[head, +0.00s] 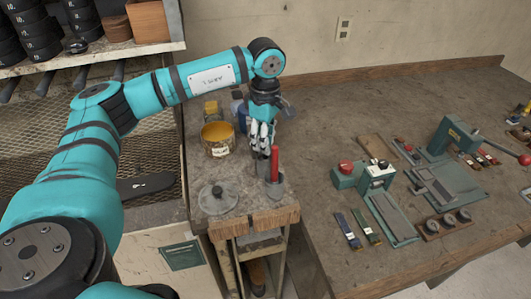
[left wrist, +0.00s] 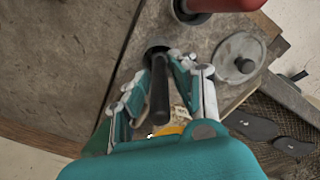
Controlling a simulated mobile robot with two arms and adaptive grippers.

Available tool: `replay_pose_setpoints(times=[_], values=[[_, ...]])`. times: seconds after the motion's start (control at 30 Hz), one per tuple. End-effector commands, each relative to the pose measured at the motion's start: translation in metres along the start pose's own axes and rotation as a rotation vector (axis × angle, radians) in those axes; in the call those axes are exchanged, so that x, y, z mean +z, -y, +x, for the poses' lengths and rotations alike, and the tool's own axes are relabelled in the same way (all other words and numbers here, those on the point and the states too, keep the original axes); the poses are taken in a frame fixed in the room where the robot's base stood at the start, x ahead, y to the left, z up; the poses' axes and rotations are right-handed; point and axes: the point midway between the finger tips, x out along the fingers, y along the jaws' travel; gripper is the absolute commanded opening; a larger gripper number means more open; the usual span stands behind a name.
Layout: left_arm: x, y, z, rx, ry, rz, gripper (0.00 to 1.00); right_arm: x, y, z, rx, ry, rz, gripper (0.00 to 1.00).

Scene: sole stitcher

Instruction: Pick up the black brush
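My left gripper (head: 263,138) points down over the narrow bench in the head view, behind the red-handled tool. In the left wrist view its teal and grey fingers (left wrist: 163,58) stand on either side of a black rod (left wrist: 159,92), which looks like the black brush's handle. The rod stands up toward the camera, and its lower end is at a dark round opening (left wrist: 155,49). The fingertips are close to the rod; I cannot tell whether they touch it. The brush's lower part is hidden. In the head view the gripper hides the brush. My right gripper is not in view.
A red-handled tool (head: 275,161) stands in a small pot (head: 275,187) just in front of the gripper. A round lid (head: 218,197) lies at the front left. A yellow tin (head: 218,140) stands left of the gripper. Presses and tools occupy the wide table at right.

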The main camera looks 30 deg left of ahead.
Motion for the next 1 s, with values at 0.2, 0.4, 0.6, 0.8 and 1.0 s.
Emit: replay_pose_setpoints(times=[0.2, 0.4, 0.6, 0.8, 1.0], values=[[0.000, 0.000, 0.000, 0.000, 0.000, 0.000, 0.00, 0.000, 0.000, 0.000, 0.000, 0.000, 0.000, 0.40], [0.000, 0.000, -0.001, 0.000, 0.000, 0.000, 0.00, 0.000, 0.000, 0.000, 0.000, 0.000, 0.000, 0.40], [0.001, -0.001, -0.011, 0.004, 0.002, 0.000, 0.00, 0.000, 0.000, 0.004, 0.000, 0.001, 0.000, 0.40], [0.001, -0.001, -0.049, 0.006, 0.002, 0.002, 0.00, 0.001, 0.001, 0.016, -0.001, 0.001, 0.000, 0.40], [0.001, -0.001, -0.085, 0.003, 0.001, 0.001, 0.00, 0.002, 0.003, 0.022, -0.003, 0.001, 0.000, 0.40]])
